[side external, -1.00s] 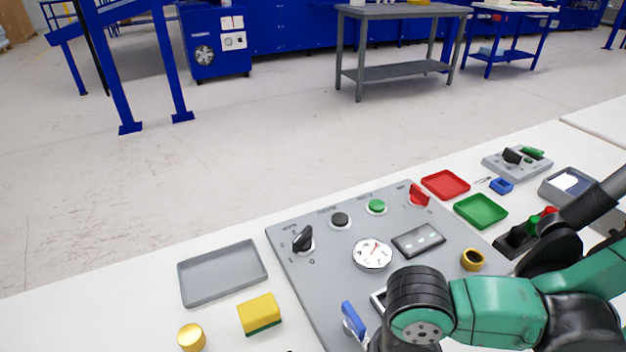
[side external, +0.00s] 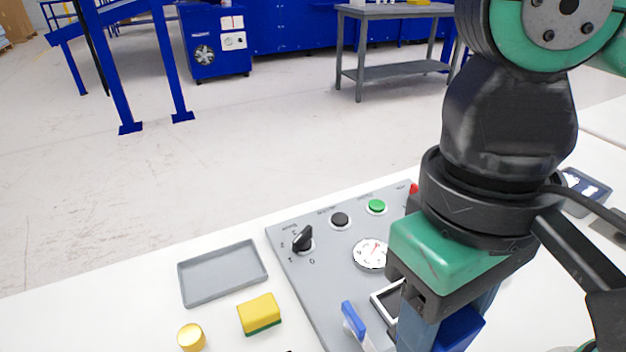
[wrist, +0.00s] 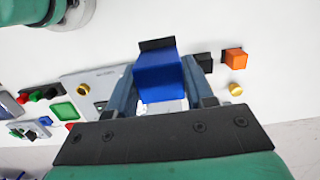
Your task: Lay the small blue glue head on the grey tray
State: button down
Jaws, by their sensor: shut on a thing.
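The grey tray (side external: 222,275) lies flat and empty on the white table, left of the control panel, in the side view. My gripper (side external: 432,335) points down over the right part of the panel. It is shut on a blue block with a dark end, which looks like the blue glue head (side external: 462,332). In the wrist view the glue head (wrist: 160,82) sits between the two fingers of my gripper (wrist: 165,92). Its lower part is cut off by the frame in the side view, so I cannot tell its height over the table.
The grey panel (side external: 290,262) carries a black knob (side external: 302,239), a dial (side external: 370,254) and a blue lever (side external: 353,320) sticking up. A yellow sponge (side external: 260,313) and a brass cylinder (side external: 191,337) stand in front of the tray. An orange block (wrist: 236,58) shows in the wrist view.

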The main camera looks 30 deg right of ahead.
jog(key=shift+w+r, duration=0.1)
jog(key=shift+r, duration=0.65)
jog(key=w+a+f+m+t, duration=0.1)
jog(key=w+a+m, duration=0.3)
jog(key=w+m, duration=0.3)
jog(key=w+a+f+m, duration=0.2)
jog(key=w+a+m, duration=0.25)
jog(key=w, duration=0.35)
jog(key=w+f+m, duration=0.5)
jog(key=w+f, duration=0.1)
jog(key=w+f+m+t+y, duration=0.1)
jog(key=w+f+m, duration=0.5)
jog(key=shift+w+f, duration=0.2)
jog(key=shift+f, duration=2.05)
jog(key=shift+c, duration=1.7)
grip_release()
jog(key=shift+f, duration=0.15)
